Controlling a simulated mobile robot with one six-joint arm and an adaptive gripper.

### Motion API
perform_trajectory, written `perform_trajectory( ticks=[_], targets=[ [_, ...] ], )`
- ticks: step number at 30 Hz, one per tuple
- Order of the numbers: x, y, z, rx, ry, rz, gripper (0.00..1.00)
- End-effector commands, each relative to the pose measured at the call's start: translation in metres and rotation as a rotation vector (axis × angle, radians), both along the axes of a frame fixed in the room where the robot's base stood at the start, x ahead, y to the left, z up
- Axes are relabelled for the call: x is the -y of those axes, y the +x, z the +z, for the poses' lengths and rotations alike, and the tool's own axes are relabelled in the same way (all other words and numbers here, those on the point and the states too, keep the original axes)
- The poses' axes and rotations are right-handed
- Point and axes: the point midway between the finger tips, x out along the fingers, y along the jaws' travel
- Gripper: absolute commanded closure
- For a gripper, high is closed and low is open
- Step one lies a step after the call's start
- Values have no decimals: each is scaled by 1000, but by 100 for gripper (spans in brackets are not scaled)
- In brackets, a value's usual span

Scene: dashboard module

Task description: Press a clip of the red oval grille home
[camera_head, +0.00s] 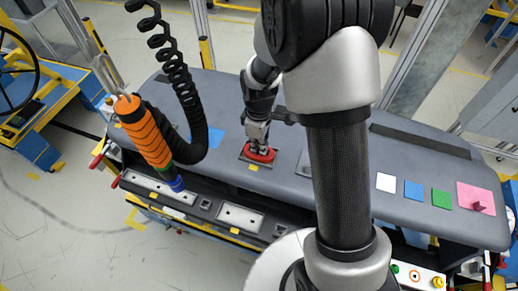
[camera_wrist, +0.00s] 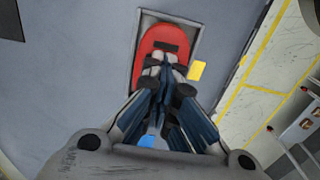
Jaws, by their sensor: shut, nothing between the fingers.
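The red oval grille (camera_head: 260,155) lies in a recess of the grey dashboard panel (camera_head: 300,172). In the wrist view the grille (camera_wrist: 150,45) sits inside a lighter rectangular frame (camera_wrist: 193,35), with a dark slot near its upper end. My gripper (camera_head: 257,147) is shut and points down at the grille. In the wrist view the fingertips (camera_wrist: 166,62) overlap the grille's lower part. They appear to be at or just above its surface; contact cannot be told. The fingers hide that part of the grille, and no clip can be made out clearly.
A yellow tag (camera_wrist: 197,70) lies beside the frame. An orange tool (camera_head: 145,130) hangs on a black coiled hose left of my arm. White, blue, green and pink squares (camera_head: 441,198) lie on the panel's right side. The panel between them and the grille is mostly clear.

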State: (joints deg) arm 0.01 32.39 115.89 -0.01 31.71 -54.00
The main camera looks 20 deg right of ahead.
Motion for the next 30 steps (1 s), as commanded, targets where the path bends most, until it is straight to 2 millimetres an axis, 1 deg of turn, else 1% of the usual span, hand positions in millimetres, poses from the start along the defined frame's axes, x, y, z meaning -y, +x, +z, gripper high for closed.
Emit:
perform_trajectory(
  ticks=[7,11,14,30],
  targets=[
    [0,-1,-2,-4,1,0,100],
    [0,-1,1,-4,0,0,100],
    [0,-1,8,-2,0,0,100],
    [0,0,64,0,0,0,100]
  ],
)
